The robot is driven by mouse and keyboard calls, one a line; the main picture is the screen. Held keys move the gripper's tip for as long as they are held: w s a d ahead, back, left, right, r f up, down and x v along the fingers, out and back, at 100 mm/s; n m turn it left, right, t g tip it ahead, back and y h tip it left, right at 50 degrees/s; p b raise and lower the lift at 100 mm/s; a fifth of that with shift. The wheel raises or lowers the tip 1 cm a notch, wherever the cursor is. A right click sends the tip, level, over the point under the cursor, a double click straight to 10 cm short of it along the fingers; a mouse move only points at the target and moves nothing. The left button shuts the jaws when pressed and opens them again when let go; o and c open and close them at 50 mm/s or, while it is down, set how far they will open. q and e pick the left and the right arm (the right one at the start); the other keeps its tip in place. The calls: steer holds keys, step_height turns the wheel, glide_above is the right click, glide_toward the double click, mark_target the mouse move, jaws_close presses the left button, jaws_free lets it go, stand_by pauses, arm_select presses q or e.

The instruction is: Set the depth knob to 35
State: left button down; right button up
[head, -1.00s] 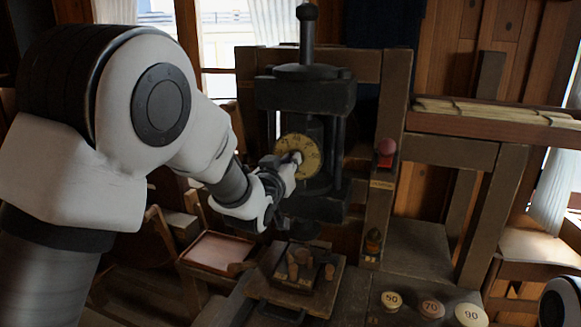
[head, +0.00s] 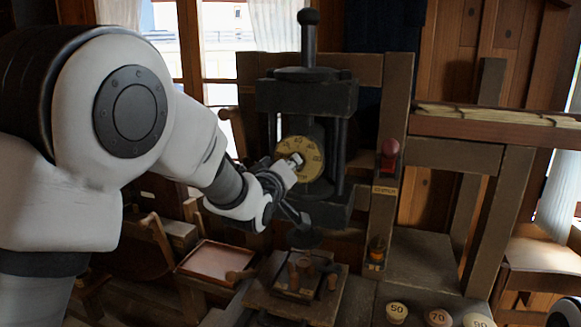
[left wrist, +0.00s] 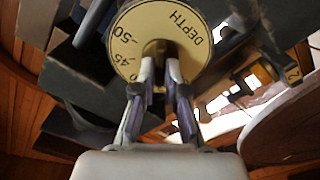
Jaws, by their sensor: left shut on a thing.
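The depth knob has a round yellow dial (head: 309,150) with dark numbers, on the front of a black press (head: 307,97). In the left wrist view, the dial (left wrist: 196,62) reads DEPTH, with 45 and 50 at its left; the pointer's setting is hidden. My left gripper (head: 294,162) reaches the dial from the lower left. In the left wrist view, its fingers (left wrist: 160,75) are closed on the knob's central grip (left wrist: 154,47), which they partly cover. My right gripper is not in view.
Discs marked 50 (head: 397,311), 70 (head: 438,317) and 90 stand at the lower right. A shallow tray (head: 212,262) and a wooden block with pegs lie below.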

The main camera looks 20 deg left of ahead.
arm_select(q)
steer(key=c, duration=1.2)
jaws_free()
steer(key=s, duration=1.1)
steer(key=shift+s+a, duration=0.2)
steer(key=shift+s, duration=0.2)
steer(key=shift+f, duration=0.1)
steer(key=shift+s, duration=0.1)
